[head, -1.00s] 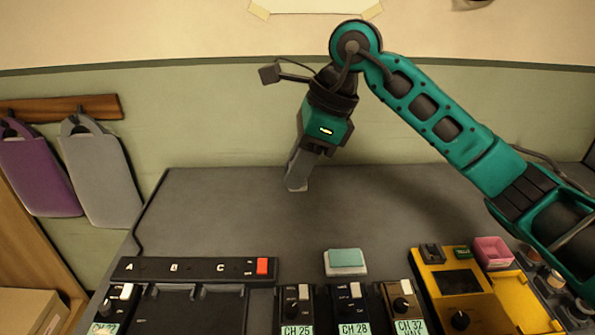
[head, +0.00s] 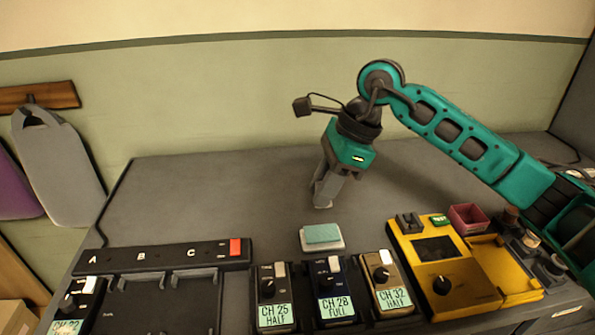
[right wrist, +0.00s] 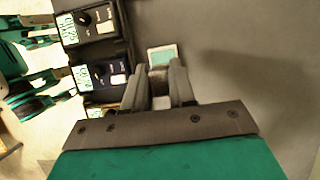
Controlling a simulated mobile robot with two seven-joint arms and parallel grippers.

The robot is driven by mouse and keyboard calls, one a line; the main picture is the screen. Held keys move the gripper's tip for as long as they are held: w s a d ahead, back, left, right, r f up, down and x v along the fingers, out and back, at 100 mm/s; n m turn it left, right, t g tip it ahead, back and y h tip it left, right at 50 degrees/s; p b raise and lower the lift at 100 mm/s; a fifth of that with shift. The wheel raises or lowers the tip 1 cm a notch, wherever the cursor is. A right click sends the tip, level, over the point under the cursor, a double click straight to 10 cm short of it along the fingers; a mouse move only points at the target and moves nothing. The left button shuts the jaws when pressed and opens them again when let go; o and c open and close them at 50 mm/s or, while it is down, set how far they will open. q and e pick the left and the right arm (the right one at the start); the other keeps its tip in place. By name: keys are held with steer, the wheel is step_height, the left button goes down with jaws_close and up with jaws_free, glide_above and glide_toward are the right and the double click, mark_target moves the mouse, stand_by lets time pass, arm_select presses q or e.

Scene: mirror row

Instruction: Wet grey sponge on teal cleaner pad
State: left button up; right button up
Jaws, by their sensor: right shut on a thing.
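The teal cleaner pad (head: 322,233) lies in a small pale tray on the grey bench, behind the row of pedals. It also shows in the right wrist view (right wrist: 163,55), just beyond my fingertips. My right gripper (head: 324,196) points down over the bench behind the pad, apart from it. It is shut on a small grey block, which I take for the grey sponge (right wrist: 158,75); the fingers hide most of it. I cannot tell whether it is wet. My left gripper is not in view.
Pedals labelled CH 25 (head: 275,300), CH 28 (head: 335,290) and CH 32 (head: 388,280) stand in front of the pad. A yellow tester (head: 440,262) and a pink box (head: 467,218) are at right. A black A-B-C switch bar (head: 165,257) is at left. The bench behind is clear.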

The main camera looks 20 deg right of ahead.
steer(key=shift+d+f, duration=0.1)
steer(key=shift+f, duration=0.2)
steer(key=shift+f+b, duration=0.75)
steer(key=shift+f, duration=0.15)
steer(key=shift+f+b, duration=0.65)
steer(key=shift+f, duration=0.3)
steer(key=shift+f+b, duration=0.55)
steer(key=shift+f, duration=0.4)
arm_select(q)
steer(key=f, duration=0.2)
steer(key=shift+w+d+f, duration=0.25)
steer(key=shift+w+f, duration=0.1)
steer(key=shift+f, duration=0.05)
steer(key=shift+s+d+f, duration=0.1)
